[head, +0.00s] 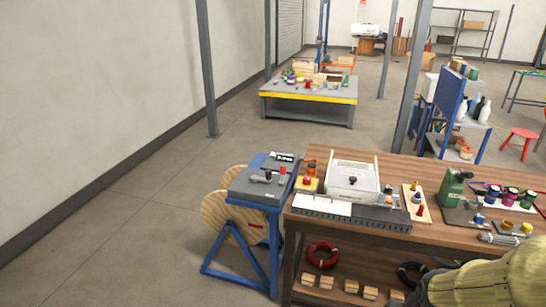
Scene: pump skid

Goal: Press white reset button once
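I cannot make out a white reset button for certain. A white and grey box (350,182) with a black knob on its sloped top stands on the wooden workbench (468,247). My gripper is not in view.
A blue-legged stand (237,186) with tools is left of the bench. A green device (454,187) and coloured pots (509,195) are at the right. A large yellowish rounded form (490,280) covers the lower right corner. Floor at the left (110,240) is clear.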

